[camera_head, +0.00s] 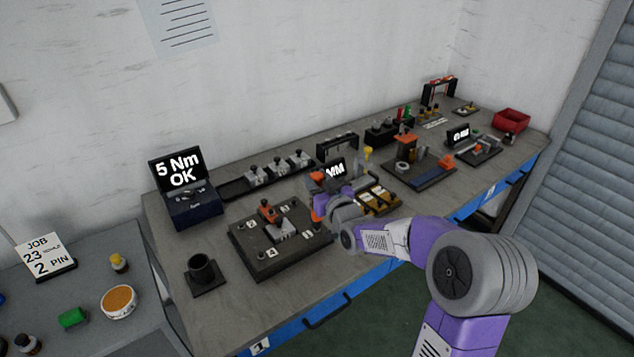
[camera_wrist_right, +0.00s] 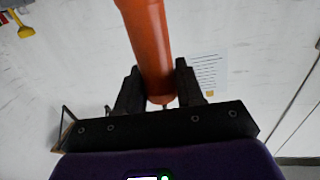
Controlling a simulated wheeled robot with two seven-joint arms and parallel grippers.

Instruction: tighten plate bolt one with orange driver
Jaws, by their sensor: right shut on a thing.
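My right gripper (camera_head: 319,197) is just right of the dark plate (camera_head: 308,245), above the bench. In the right wrist view the gripper (camera_wrist_right: 158,86) is shut on the orange driver (camera_wrist_right: 150,40), whose thick round handle sits between the two black fingers. The driver's tip is hidden in this view. The plate carries small white number labels at its corners, an orange clamp (camera_head: 267,211) and a grey metal block (camera_head: 283,229). The bolts on the plate are too small to tell apart. My left gripper is out of view.
A display (camera_head: 180,172) reading "5 Nm OK" stands behind the plate at left. A black cup (camera_head: 201,269) is left of the plate. Grey metal blocks (camera_head: 277,168) stand in a row behind it. Fixtures (camera_head: 420,165) and a red bin (camera_head: 511,119) fill the bench's right side.

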